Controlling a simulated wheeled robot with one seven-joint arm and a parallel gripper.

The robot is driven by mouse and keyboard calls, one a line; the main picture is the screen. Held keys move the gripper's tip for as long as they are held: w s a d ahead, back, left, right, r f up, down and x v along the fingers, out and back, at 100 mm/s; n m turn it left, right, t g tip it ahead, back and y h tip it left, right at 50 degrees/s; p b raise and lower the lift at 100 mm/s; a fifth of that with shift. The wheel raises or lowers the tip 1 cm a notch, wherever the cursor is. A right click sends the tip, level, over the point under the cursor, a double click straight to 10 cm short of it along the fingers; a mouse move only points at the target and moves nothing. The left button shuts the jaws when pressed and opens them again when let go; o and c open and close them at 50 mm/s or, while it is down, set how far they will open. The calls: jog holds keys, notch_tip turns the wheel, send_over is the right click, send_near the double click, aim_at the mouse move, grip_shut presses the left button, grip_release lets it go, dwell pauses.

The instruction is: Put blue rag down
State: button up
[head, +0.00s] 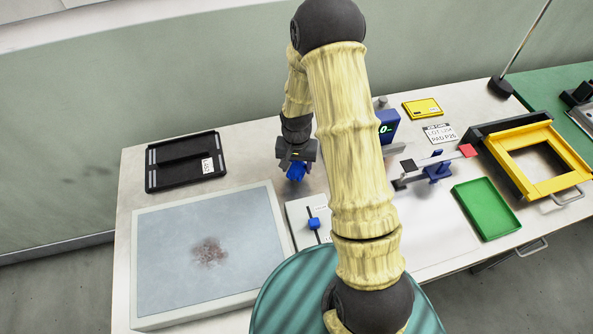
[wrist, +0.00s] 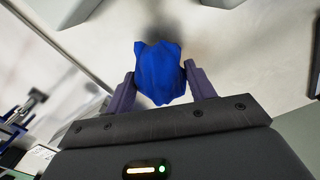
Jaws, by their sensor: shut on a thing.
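The blue rag (wrist: 160,72) is a crumpled bundle between the fingers of my gripper (wrist: 162,88) in the wrist view. In the head view the blue rag (head: 296,171) hangs below my gripper (head: 296,164), over the white table (head: 250,150). My gripper is shut on the rag. Pale tabletop shows around and beyond the rag in the wrist view. I cannot tell whether the rag touches the table.
A black tray (head: 187,183) lies at the back left, and a grey panel with a brown stain (head: 165,250) at the front left. A white block with a blue knob (head: 314,223) is close by. A green tray (head: 486,208) and a yellow frame (head: 575,180) are at right.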

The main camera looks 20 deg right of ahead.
aim_at(296, 171)
jog(key=shift+f, duration=1.65)
jog(key=o, duration=1)
jog(key=shift+f, duration=0.1)
jog(key=shift+c, duration=0.2)
notch_tip(296, 171, up, 12)
jog(key=shift+r+b, duration=0.15)
jog(key=shift+b, duration=0.8)
